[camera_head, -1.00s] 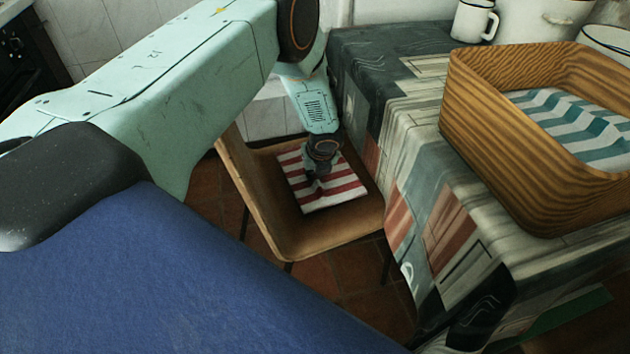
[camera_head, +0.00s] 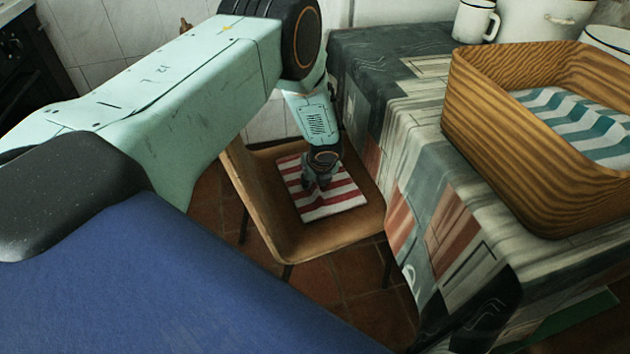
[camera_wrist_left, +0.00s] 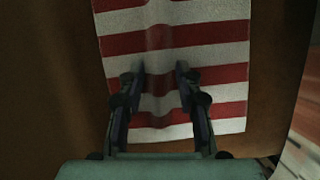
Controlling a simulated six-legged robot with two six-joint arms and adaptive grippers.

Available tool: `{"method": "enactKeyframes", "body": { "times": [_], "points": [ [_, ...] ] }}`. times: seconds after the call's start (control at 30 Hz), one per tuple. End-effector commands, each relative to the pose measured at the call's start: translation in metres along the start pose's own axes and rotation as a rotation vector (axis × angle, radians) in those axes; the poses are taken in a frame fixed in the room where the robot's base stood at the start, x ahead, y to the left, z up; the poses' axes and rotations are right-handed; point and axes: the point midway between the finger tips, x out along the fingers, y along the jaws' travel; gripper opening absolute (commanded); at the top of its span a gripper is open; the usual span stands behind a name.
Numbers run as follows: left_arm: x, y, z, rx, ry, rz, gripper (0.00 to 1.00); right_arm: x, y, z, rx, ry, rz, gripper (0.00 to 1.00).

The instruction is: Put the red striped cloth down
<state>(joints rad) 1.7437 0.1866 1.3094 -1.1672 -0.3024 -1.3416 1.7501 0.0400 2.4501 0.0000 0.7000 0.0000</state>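The red and white striped cloth (camera_head: 337,199) lies spread on the seat of a wooden chair (camera_head: 290,243). It also shows in the left wrist view (camera_wrist_left: 210,35), mostly flat with a soft ridge running along its middle. My left gripper (camera_head: 318,187) points down over the cloth in the head view and hides part of it. In the left wrist view its two fingers (camera_wrist_left: 160,68) stand apart, one on each side of the ridge, with cloth visible between them. I cannot tell whether the fingertips touch the cloth. My right gripper is not in view.
A table with a patchwork cloth (camera_head: 400,130) stands close on the chair's right. On it are a wooden crate (camera_head: 500,130) holding a teal striped cloth (camera_head: 580,120), a white mug (camera_head: 473,20) and white pots (camera_head: 540,18). Tiled floor shows below the chair.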

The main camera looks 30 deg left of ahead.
Motion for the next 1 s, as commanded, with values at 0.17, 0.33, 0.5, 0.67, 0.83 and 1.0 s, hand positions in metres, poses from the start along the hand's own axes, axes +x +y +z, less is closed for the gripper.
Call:
{"method": "enactKeyframes", "body": {
  "times": [0.17,0.33,0.5,0.67,0.83,1.0],
  "points": [
    [-0.002,0.0,0.001,0.0,0.0,0.0,0.34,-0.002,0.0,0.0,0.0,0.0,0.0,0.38],
    [-0.025,-0.001,0.003,0.002,0.0,-0.001,0.34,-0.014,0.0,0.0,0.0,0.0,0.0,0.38],
    [-0.061,-0.001,0.004,0.003,-0.001,-0.001,0.34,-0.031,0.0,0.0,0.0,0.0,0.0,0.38],
    [-0.092,-0.001,0.003,0.001,-0.001,-0.001,0.34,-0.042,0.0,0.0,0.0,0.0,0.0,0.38],
    [-0.114,0.0,0.002,0.0,-0.001,0.0,0.34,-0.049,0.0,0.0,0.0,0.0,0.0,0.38],
    [-0.123,0.0,0.002,0.001,0.0,0.0,0.34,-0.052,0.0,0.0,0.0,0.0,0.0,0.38]
  ]
}}
